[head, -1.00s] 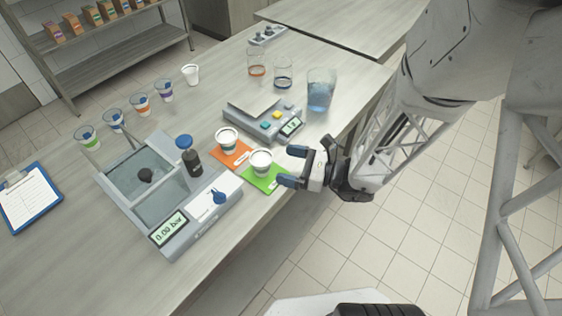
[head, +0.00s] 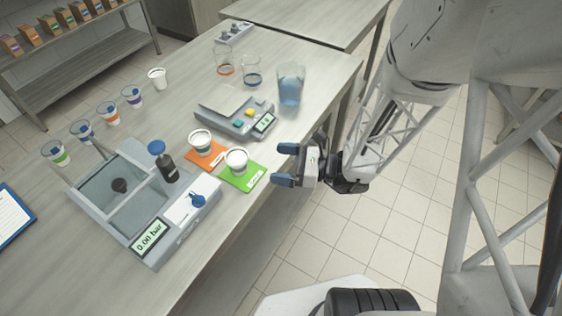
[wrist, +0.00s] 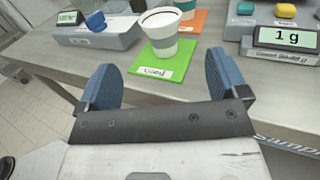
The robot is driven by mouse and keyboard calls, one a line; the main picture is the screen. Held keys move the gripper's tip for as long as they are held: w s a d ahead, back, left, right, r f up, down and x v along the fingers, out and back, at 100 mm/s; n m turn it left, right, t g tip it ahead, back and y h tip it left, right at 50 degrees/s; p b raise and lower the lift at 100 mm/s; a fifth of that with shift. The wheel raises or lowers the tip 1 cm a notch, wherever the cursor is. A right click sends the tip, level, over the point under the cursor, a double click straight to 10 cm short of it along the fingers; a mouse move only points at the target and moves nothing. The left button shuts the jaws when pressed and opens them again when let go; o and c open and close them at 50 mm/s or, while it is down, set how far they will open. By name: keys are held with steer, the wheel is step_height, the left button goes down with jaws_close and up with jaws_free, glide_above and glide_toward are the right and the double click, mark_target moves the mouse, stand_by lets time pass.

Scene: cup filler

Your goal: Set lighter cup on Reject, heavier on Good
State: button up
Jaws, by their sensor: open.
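A white cup with a pale grey band (head: 237,161) stands upright on the green Good card (head: 250,180) near the table's front edge. It also shows in the wrist view (wrist: 163,38). My gripper (head: 281,165) is open and empty, to the right of the green card and apart from the cup. In the wrist view my open fingers (wrist: 160,84) point toward the Good card.
A scale (head: 238,122) behind the cards has an empty plate and reads 1 g in the wrist view (wrist: 283,38). A filler machine (head: 150,205) reading 0.00 bar stands left. Several banded cups, two clear glasses and a blue-tinted beaker (head: 291,85) stand further back.

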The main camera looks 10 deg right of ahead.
stand_by(0.4)
steer(key=s+a+r+n+g+h, duration=0.2)
steer(key=s+r+n+g+h, duration=0.4)
steer(key=s+r+n+g, duration=0.45)
steer(key=s+d+r+n+t+h, duration=0.1)
steer(key=d+r+n+t+h, duration=0.5)
steer(key=d+r+n+h, duration=0.2)
step_height(320, 180, up, 4)
steer(key=n+h, duration=0.2)
steer(key=n, duration=0.1)
steer(key=shift+d+n+h, duration=0.35)
steer(key=shift+h, duration=0.05)
stand_by(0.9)
